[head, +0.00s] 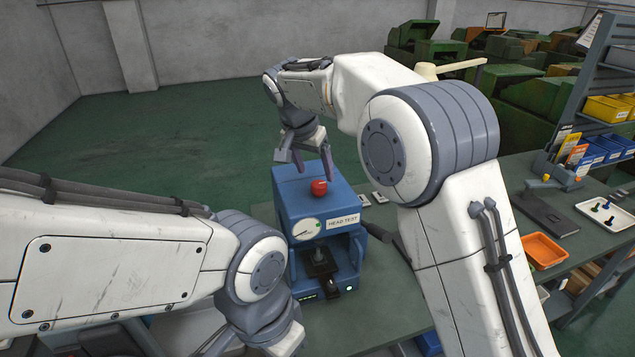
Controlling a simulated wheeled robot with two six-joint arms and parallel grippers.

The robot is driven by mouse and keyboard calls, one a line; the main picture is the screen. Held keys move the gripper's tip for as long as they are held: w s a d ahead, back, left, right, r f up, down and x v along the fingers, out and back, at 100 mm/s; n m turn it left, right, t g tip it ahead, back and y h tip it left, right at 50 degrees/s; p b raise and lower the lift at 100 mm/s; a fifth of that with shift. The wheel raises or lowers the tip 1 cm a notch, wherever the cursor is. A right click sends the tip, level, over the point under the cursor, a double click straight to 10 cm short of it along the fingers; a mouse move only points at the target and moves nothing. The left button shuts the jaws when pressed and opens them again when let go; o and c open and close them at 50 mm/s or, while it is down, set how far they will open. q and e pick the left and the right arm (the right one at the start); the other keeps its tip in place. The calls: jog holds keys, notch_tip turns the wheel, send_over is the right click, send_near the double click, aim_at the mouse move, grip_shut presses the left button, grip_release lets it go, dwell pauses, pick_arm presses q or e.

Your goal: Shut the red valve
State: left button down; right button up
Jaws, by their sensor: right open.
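The red valve (319,187) is a small round red knob on top of the blue head-test machine (295,205), which stands on the green bench. My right gripper (305,170) points down just above the machine's top, with its fingers apart and empty. Its fingertips are close to the red valve, one of them just above it; I cannot tell whether they touch it. My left gripper (236,344) is low at the bottom edge, in front and left of the machine. It is partly cut off, and its fingers do not show clearly.
The machine has a dial gauge (306,229) on its front. On the right of the bench are an orange tray (543,251), a white tray (606,217) with small parts, and a shelf with yellow bins (606,108). Open green floor (150,150) lies behind.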

jog(key=v, duration=0.5)
jog(key=shift+s+r+b, duration=0.15)
jog(key=shift+r+b, duration=0.15)
jog(key=shift+r, duration=0.05)
